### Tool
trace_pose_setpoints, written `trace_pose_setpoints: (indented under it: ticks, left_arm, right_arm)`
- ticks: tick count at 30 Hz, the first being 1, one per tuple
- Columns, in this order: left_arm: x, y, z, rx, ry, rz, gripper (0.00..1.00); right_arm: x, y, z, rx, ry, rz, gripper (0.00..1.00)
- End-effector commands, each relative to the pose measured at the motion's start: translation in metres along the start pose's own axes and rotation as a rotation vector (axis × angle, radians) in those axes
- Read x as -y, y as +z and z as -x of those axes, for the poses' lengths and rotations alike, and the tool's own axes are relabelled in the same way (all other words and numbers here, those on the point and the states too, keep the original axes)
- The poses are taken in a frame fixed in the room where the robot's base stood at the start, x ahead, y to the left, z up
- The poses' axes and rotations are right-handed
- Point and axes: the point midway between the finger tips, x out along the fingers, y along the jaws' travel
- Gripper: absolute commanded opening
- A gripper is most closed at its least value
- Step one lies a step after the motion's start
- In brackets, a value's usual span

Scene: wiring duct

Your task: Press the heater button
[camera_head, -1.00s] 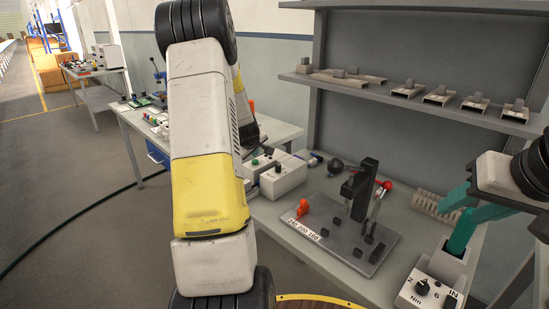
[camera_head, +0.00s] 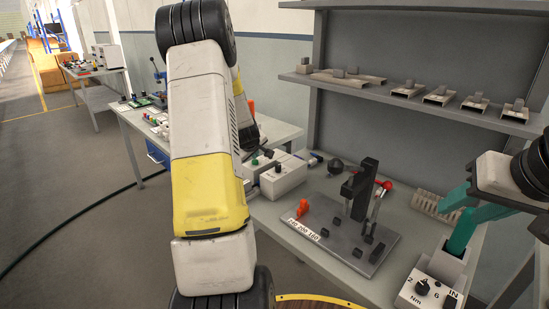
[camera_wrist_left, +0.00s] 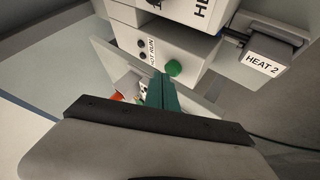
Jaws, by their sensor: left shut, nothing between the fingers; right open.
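A round green button (camera_wrist_left: 174,68) sits on the face of a white box (camera_wrist_left: 190,45) in the left wrist view. The lettering beside it is only partly readable, ending in "RUN". My left gripper (camera_wrist_left: 160,90) shows teal fingers shut and empty, just below and left of the button in that view; whether they touch the box is unclear. My right gripper (camera_head: 451,226) is open at the right, over the bench.
A grey part labelled "HEAT 2" (camera_wrist_left: 262,62) juts out right of the button. On the bench stand a fixture plate (camera_head: 335,240) with a dark post and red-knobbed lever, and a torque box (camera_head: 428,288). A shelf (camera_head: 400,100) with several duct pieces is behind.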

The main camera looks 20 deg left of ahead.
Motion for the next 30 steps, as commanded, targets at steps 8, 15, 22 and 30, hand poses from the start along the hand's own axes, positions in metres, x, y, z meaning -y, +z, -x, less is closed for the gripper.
trace_pose_setpoints:
  ticks: [8, 15, 22, 30]
  left_arm:
    - [0.0011, 0.0010, -0.0013, 0.000, 0.000, 0.000, 0.00]
    - [0.0025, 0.0025, -0.0033, 0.001, 0.000, 0.000, 0.00]
    - [0.0040, 0.0040, -0.0053, 0.001, -0.001, 0.000, 0.00]
    - [0.0043, 0.0043, -0.0056, 0.001, -0.001, 0.000, 0.00]
  right_arm:
    - [0.0000, 0.0000, 0.0000, 0.000, 0.000, 0.000, 0.43]
    - [0.0000, 0.0000, 0.0000, 0.000, 0.000, 0.000, 0.43]
    - [0.0000, 0.0000, 0.0000, 0.000, 0.000, 0.000, 0.43]
    - [0.0000, 0.0000, 0.0000, 0.000, 0.000, 0.000, 0.43]
